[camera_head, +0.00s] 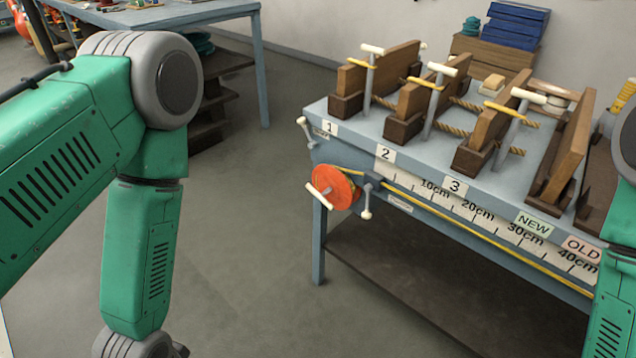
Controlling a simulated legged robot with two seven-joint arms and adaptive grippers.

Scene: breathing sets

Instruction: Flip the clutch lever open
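A blue-grey workbench (385,130) stands at the right. On its front left an orange wheel (341,187) carries a pale crank handle (320,196). Just right of the wheel is a small lever with a pale grip (367,201), hanging roughly downward from a dark block. Another pale-tipped lever (305,131) sticks up at the bench's left corner. No label I can read tells which is the clutch lever. My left arm hangs down at the left and my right arm shows at the right edge; both grippers are outside the picture.
Wooden boards in dark holders with T-handled posts (435,95) stand on the bench top. A yellow rope (460,238) runs along the front over a centimetre scale (455,206). A lower shelf (420,290) lies underneath. The floor (240,250) left of the bench is clear.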

